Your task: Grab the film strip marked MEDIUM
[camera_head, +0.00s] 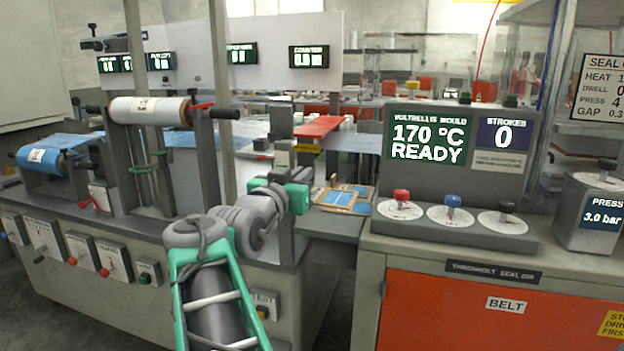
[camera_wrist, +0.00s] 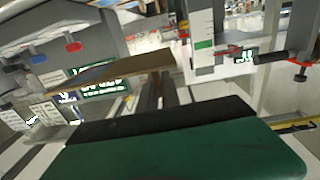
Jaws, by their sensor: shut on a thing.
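My gripper (camera_head: 296,188) is at the end of my grey and green arm, at the left edge of the small bench where several blue film strips with tan borders (camera_head: 345,198) lie. Its fingertips are not clear in the head view. The strips on the bench are too small to read.
A sealing machine with a 170 °C READY screen (camera_head: 428,140) and several dials stands right of the strips. A film machine with a white roll (camera_head: 150,109) and a blue roll (camera_head: 45,158) stands left. A grey post rises close beside my gripper.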

